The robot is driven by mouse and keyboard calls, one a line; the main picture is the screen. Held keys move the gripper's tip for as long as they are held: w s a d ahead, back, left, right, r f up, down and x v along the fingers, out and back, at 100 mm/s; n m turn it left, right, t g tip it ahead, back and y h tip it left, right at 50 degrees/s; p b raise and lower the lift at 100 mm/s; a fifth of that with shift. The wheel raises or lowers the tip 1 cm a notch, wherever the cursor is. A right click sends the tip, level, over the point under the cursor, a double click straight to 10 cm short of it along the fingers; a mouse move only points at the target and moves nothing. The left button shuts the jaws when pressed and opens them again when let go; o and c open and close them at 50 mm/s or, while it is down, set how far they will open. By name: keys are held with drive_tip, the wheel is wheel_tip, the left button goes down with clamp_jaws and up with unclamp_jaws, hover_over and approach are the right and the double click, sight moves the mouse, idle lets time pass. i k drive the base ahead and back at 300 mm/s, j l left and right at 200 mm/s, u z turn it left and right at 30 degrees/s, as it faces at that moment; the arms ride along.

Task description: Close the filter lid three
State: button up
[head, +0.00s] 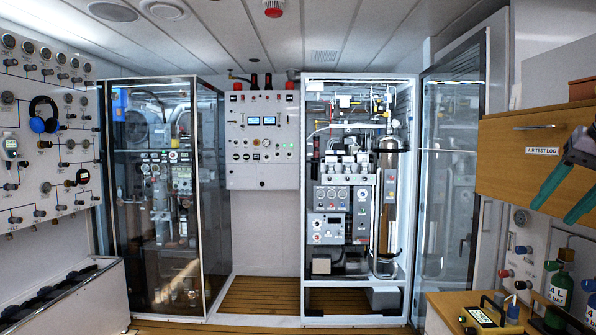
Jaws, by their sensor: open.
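My gripper (553,213) shows at the right edge of the head view, with two green fingers spread apart and nothing between them. It hangs in front of the wooden locker and far from the open white cabinet (409,200) in the middle. That cabinet holds a grey machine (350,205) with gauges, a row of small grey and white fittings (347,163) on top, and a tall metal cylinder (387,215) at its right. I cannot tell which part is filter lid three or how it stands; the parts are too small.
The cabinet's glass door (447,190) stands open to the right. A closed glass cabinet (212,190) stands left. A wooden locker (500,165) and a counter (440,305) with green bottles (558,290) are at right. Wooden floor (262,294) shows between the cabinets.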

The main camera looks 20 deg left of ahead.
sight(359, 155)
drive_tip(key=i+j+u, duration=0.2)
drive_tip(key=i+u, duration=0.55)
drive_tip(key=i, duration=1.15)
drive_tip(key=i+j+z, duration=0.15)
drive_tip(key=i, duration=0.8)
drive_tip(key=i+z, duration=0.15)
drive_tip(key=z, duration=0.15)
drive_tip(key=i+z, duration=0.15)
drive_tip(key=z, duration=0.15)
drive_tip(key=j+z, duration=0.25)
drive_tip(key=j, duration=0.6)
drive_tip(key=k+j+z, duration=0.2)
drive_tip(key=j, duration=0.65)
drive_tip(key=i, duration=0.15)
